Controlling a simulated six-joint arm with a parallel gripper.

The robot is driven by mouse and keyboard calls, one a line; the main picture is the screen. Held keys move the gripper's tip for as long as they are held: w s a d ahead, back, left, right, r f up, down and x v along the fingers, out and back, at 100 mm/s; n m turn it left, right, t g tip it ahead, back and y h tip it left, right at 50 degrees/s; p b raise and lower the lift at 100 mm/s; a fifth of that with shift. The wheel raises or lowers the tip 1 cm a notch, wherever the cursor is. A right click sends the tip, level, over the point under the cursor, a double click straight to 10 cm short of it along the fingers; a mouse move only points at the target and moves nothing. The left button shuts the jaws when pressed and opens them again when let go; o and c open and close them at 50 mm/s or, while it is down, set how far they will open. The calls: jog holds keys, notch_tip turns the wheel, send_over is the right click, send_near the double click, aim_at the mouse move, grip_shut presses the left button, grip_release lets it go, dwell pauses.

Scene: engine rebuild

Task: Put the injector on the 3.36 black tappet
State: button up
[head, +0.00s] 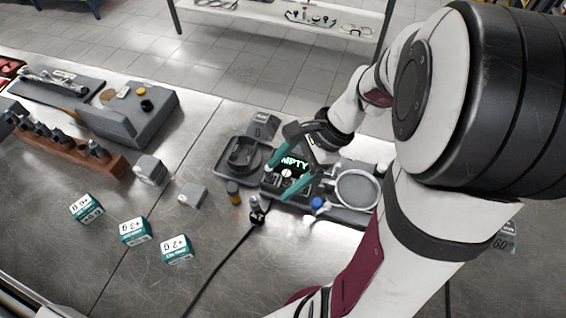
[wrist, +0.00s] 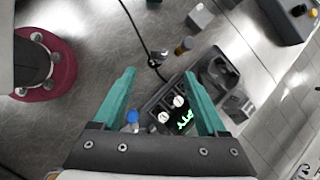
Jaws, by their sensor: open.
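My gripper (head: 272,178) is open and empty above the dark device with a lit green display (head: 291,163); "MPTY" is legible on it. In the wrist view the teal fingers of my gripper (wrist: 160,76) are wide apart, with the device (wrist: 178,112) and its white knobs between and below them. Several dark pieces with metal ends, possibly injectors (head: 98,150), stand in a brown rack (head: 60,147) at the left. A small black round piece (head: 147,105), perhaps a tappet, sits on a grey block (head: 120,118). No 3.36 label is legible.
A black-and-metal piece (head: 257,213) with a cable stands near the device, beside an amber cylinder (head: 233,190). A grey tray (head: 226,168) and a ringed dish (head: 356,190) flank the device. Several white-and-teal boxes (head: 135,231) stand front left. The front middle table is mostly clear.

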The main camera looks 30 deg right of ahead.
jog(key=s+a+r+n+g+h, duration=0.1)
jog(key=s+a+r+n+h, duration=0.1)
jog(key=s+a+n, duration=0.2)
jog(key=s+a+r+n+g+h, duration=0.1)
jog(key=s+a+n, duration=0.3)
jog(key=s+n, duration=0.5)
jog(key=shift+s+r+h, duration=0.2)
jog(key=shift+r+h, duration=0.35)
jog(key=shift+h, duration=0.15)
